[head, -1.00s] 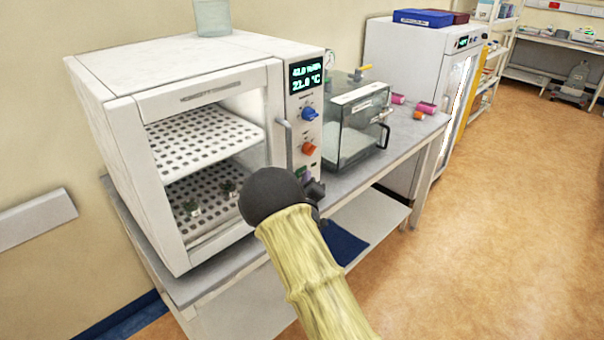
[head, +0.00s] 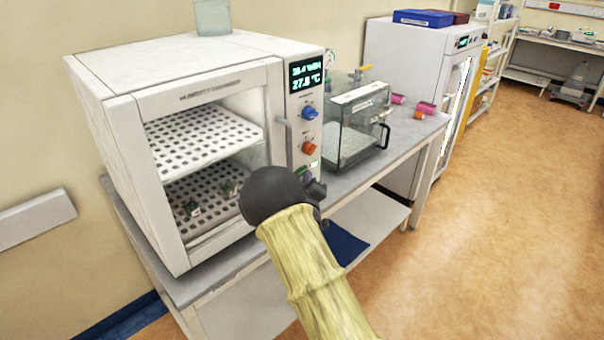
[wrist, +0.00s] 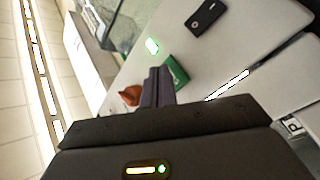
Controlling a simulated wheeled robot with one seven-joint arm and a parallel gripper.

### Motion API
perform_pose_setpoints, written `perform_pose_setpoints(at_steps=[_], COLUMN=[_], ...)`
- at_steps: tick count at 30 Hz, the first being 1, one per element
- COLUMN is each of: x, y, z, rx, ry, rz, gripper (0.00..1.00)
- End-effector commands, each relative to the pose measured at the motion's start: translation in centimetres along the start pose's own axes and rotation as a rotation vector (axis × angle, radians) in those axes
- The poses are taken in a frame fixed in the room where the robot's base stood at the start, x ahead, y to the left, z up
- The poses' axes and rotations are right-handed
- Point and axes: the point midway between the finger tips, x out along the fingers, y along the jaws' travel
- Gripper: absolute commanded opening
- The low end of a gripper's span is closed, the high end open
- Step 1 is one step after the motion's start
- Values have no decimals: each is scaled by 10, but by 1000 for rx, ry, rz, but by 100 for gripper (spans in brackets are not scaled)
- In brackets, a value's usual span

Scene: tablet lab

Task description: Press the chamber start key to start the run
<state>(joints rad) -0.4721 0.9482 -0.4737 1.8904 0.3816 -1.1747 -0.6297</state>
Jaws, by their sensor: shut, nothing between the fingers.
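The white chamber (head: 180,72) stands on a bench at left in the head view, its glass door shut. Its panel has a lit display (head: 305,75), a blue knob (head: 309,113) and an orange knob (head: 309,147). In the head view my arm hides the lower panel.
A black rocker switch (wrist: 207,17) is on the panel. A clear box (head: 358,125) with a handle stands right of the chamber, near pink and orange items (head: 420,110). A white cabinet (head: 405,70) is behind. The floor at right is clear.

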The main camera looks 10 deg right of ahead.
Motion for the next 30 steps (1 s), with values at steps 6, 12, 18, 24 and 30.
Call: perform_pose_setpoints(at_steps=[6,12,18,24,30], x=[-4,-4,-10,-22,-33], y=[3,3,8,16,24], z=[3,3,9,17,25], rx=[0,0,-1,0,-1], ry=[-1,-1,-2,-2,-2], rz=[0,0,2,1,1], gripper=[0,0,0,0,0])
